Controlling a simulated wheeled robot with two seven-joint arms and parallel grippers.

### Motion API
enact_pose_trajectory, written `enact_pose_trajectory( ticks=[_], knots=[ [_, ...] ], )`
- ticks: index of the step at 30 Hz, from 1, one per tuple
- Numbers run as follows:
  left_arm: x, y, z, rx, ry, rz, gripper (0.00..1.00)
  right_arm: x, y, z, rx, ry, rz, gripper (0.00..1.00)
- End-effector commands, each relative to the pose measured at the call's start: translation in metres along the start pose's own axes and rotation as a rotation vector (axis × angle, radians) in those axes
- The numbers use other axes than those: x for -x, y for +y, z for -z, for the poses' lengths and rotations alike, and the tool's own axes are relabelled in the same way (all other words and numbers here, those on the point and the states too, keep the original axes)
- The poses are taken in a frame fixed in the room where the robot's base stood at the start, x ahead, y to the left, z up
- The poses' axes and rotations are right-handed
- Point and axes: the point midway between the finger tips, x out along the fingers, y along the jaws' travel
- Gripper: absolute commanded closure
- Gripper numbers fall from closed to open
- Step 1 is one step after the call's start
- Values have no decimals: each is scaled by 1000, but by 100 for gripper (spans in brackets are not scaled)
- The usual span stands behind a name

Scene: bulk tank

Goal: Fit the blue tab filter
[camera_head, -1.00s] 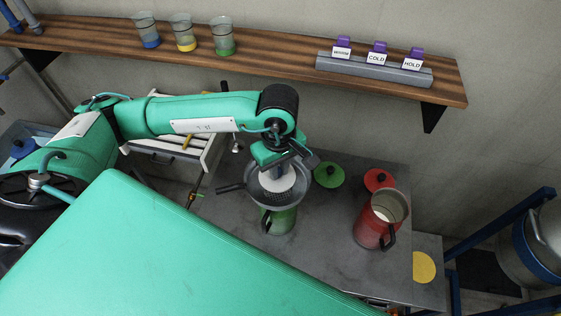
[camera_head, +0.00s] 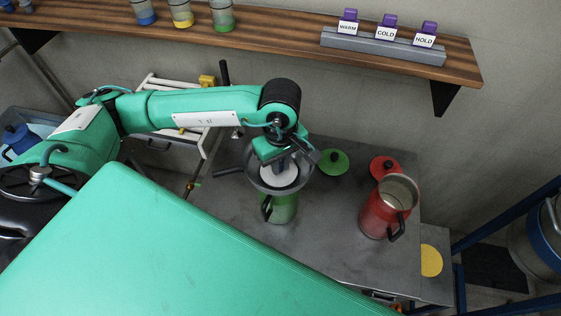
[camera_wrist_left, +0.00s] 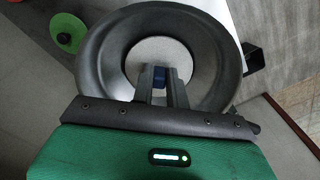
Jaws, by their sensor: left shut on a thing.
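My left gripper (camera_head: 284,164) points down over the grey funnel-shaped strainer (camera_head: 306,180), which sits on the green can (camera_head: 284,208). It is shut on the blue tab (camera_wrist_left: 158,76) of a white round filter (camera_head: 281,180). In the left wrist view the white filter (camera_wrist_left: 160,52) lies inside the strainer's wide rim (camera_wrist_left: 211,55), roughly centred. The gripper fingers and wrist hide part of the filter, and I cannot tell if it rests on the strainer's floor. My right gripper is not in view.
A green lid (camera_head: 333,162) and a red lid (camera_head: 384,167) lie behind on the grey bench (camera_head: 325,235). An open red can (camera_head: 377,216) stands right. A wooden shelf (camera_head: 285,38) with cups and purple-tagged labels runs above. The bench between the cans is clear.

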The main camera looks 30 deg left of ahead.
Motion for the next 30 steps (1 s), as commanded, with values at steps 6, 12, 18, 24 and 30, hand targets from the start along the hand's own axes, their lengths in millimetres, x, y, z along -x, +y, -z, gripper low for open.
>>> enact_pose_trajectory(
  ticks=[6,12,18,24,30],
  knots=[
    [0,0,0,0,0,0,71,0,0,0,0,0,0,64],
    [0,0,0,0,0,0,60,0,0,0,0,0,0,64],
    [2,0,0,0,0,-1,60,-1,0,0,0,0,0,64],
    [25,1,0,-1,1,-6,60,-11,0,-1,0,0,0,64],
    [66,2,0,-2,1,-7,60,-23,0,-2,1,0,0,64]
  ],
)
